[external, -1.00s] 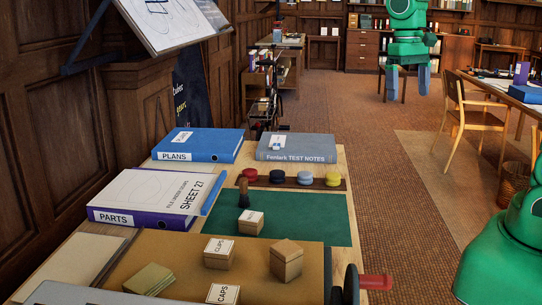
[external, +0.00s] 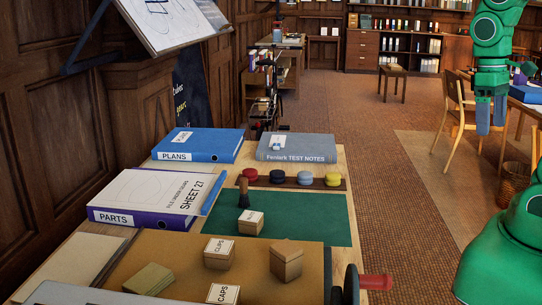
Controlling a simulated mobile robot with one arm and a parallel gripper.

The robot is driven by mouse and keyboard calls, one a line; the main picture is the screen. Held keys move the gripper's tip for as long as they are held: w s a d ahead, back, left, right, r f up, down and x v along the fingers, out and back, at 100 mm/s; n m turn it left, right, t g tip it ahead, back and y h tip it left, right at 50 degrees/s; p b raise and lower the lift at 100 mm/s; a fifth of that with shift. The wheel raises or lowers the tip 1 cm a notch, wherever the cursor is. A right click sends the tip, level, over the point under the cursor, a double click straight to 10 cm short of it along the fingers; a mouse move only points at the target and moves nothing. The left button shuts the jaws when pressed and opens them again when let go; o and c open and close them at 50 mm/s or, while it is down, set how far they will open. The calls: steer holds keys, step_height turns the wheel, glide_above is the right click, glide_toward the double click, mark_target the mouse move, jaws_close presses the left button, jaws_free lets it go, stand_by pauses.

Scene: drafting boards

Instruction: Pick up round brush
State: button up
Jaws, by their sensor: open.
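The round brush (external: 243,192) appears to be the small brown upright piece with a darker lower part. It stands at the left back of the green mat (external: 310,222) on the table, behind a small labelled box (external: 250,222). My gripper (external: 491,117) is open and empty, its blue fingers pointing down. It is at the upper right, over the floor side of the view, well to the right of the brush and away from the table.
Behind the brush, a dark strip holds red, dark, blue and yellow round pieces (external: 290,178). Binders (external: 200,145) lie at the back and a white-covered one (external: 150,190) at the left. Several boxes (external: 286,262) stand in front. A red-handled crank (external: 372,282) juts from the right edge.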

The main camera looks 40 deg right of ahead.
mark_target(244, 193)
steer(key=c, duration=0.7)
steer(key=w+a+f+m+g+y, duration=0.1)
steer(key=w+a+f+m+y, duration=0.3)
steer(key=w+a, duration=0.95)
steer(key=w+a+f+m+y, duration=0.1)
steer(key=w+a+m+y, duration=0.4)
steer(key=w+a, duration=0.85)
steer(key=w+f+m+t+y, duration=0.1)
steer(key=w+f+m, duration=0.2)
steer(key=w+f, duration=0.3)
steer(key=w+f+m+t+y, duration=0.2)
steer(key=w+f+m, duration=0.2)
steer(key=w+f, duration=0.3)
steer(key=w+f+m+t+y, duration=0.1)
steer(key=w+f+m, duration=0.2)
steer(key=w+f, duration=0.4)
steer(key=shift+w+d+f, duration=0.1)
steer(key=shift+w+d, duration=0.1)
steer(key=shift+w, duration=0.9)
steer(key=shift+w+d, duration=0.2)
steer(key=shift+w, duration=0.85)
steer(key=shift+m+t, duration=0.3)
steer(key=shift+r+x, duration=0.15)
steer(key=shift+x, duration=1.8)
steer(key=shift+r+x, duration=0.15)
steer(key=shift+x, duration=1.8)
